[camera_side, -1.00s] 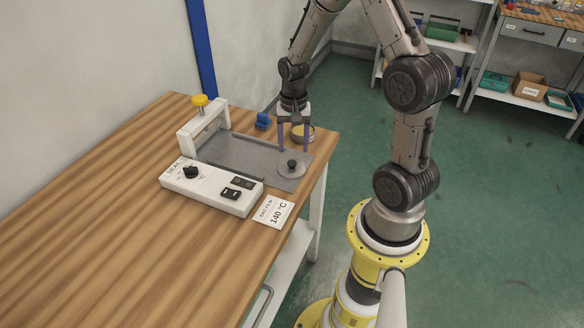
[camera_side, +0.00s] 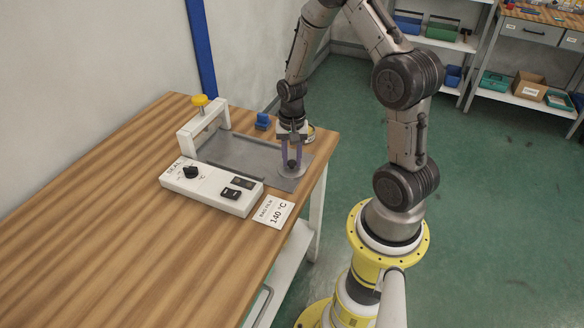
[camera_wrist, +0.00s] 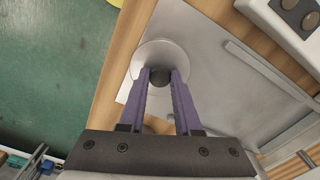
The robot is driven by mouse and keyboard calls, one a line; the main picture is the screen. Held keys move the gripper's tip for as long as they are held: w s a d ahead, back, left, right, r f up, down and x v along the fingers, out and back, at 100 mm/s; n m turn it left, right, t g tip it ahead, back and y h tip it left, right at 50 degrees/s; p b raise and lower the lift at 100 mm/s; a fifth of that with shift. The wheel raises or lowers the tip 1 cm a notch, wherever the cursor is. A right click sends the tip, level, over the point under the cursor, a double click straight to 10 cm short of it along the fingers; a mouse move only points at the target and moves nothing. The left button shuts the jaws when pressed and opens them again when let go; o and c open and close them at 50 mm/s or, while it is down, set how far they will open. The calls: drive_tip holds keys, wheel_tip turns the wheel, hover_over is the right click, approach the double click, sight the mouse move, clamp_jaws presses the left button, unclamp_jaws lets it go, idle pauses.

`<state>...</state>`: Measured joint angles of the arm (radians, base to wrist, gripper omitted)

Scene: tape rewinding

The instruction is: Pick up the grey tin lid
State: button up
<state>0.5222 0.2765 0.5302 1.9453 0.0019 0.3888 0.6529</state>
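The grey tin lid (camera_side: 296,174) is a flat round disc with a dark knob on top. It lies at the right end of the sealer's grey plate in the side view. In the wrist view the lid (camera_wrist: 154,55) shows just beyond my fingertips. My gripper (camera_side: 291,163) points down over it, with its purple fingers on either side of the knob. In the wrist view my gripper (camera_wrist: 160,75) appears closed on the dark knob, and the lid looks still flat on the plate.
The white sealer (camera_side: 208,190) with dial and switches stands left of the lid. A round tin (camera_side: 311,133) is partly hidden behind my gripper. A blue object (camera_side: 263,121) stands behind the plate. A 140 °C card (camera_side: 273,211) lies near the table's right edge.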

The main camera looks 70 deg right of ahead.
clamp_jaws()
drive_tip(key=shift+r, duration=0.15)
